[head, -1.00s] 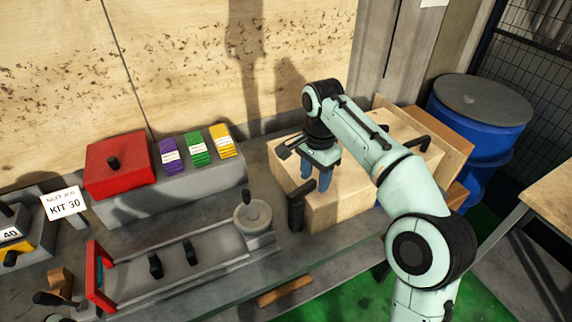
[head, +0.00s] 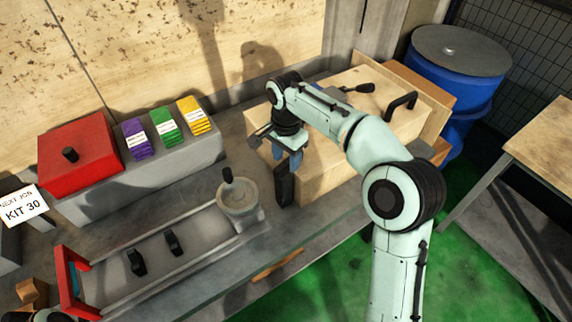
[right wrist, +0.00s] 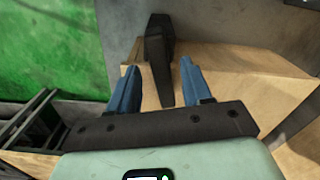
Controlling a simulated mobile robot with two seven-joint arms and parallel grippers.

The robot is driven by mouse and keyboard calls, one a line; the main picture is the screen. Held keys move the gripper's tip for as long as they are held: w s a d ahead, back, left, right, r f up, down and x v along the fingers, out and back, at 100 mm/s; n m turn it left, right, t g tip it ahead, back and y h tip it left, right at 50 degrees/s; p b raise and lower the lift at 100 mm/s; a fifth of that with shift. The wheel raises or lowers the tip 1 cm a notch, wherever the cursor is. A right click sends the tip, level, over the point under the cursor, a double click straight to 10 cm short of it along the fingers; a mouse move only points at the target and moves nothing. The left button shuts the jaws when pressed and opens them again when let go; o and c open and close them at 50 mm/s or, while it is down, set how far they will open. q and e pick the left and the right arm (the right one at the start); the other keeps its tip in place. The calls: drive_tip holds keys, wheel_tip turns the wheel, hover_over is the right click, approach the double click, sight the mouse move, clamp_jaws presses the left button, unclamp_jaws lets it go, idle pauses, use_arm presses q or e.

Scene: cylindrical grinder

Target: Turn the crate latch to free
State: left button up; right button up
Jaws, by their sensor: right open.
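The wooden crate (head: 330,172) sits at the right end of the bench. A black lever, which looks like the crate latch (head: 284,187), stands upright at its near left corner. My right gripper (head: 288,160) is just above and behind this latch in the head view, blue fingers pointing down. In the right wrist view the latch (right wrist: 158,60) shows between the open fingers of the right gripper (right wrist: 160,75), with space on both sides. I cannot tell whether either finger touches it.
A black lever (head: 355,88) and a black handle (head: 401,105) are on the crate's top. Left of the crate is a grey machine with a handwheel (head: 239,198). A red box (head: 80,160) stands farther left. Blue drums (head: 455,75) stand behind at right.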

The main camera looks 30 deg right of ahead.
drive_tip(key=shift+f, duration=1.1)
clamp_jaws()
